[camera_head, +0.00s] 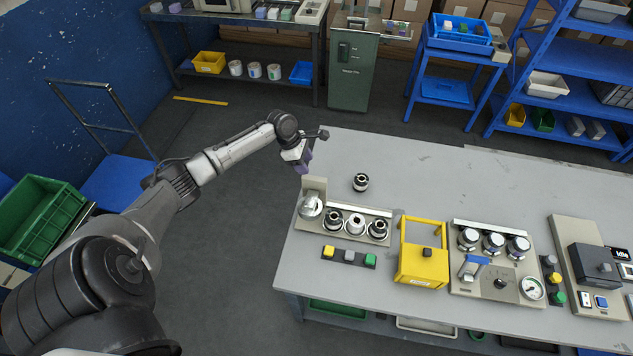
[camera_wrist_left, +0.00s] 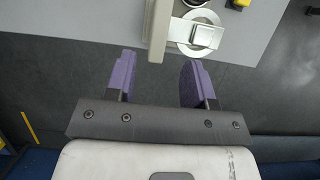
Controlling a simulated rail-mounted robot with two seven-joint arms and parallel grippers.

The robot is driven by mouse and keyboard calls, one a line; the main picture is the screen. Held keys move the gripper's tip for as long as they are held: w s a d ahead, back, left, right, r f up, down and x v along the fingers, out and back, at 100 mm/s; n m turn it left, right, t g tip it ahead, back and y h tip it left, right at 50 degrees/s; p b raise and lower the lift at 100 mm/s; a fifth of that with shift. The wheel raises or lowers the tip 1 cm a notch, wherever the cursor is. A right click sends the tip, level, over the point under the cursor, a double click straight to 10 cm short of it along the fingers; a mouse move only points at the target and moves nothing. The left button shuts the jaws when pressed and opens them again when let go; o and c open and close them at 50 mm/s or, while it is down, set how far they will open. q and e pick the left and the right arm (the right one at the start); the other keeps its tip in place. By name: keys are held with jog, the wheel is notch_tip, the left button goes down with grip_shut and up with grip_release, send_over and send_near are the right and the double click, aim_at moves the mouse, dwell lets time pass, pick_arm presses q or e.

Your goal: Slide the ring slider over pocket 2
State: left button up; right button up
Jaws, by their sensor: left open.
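A fixture plate (camera_head: 383,211) with several round pockets in a row stands at the left end of the grey table. At its left end, by an upright end plate (camera_head: 316,184), is a silver round piece (camera_head: 310,205), likely the ring slider. It also shows in the left wrist view (camera_wrist_left: 197,36) with a flat bar across it. The middle pocket, likely pocket 2 (camera_head: 355,224), has a pale centre; the pockets beside it look darker. My left gripper (camera_head: 303,160) is open and empty, its purple fingers (camera_wrist_left: 154,72) apart from the fixture, over floor beside the table edge.
A black-and-silver cylinder (camera_head: 361,182) stands behind the fixture. A yellow guarded box (camera_head: 424,266) is to its right, and a button strip (camera_head: 349,257) lies in front. The back of the table is clear.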

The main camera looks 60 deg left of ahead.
aim_at(314, 178)
pick_arm(q)
jog(key=b+x, duration=0.1)
jog(key=x, duration=0.9)
jog(key=shift+f, duration=0.2)
grip_shut()
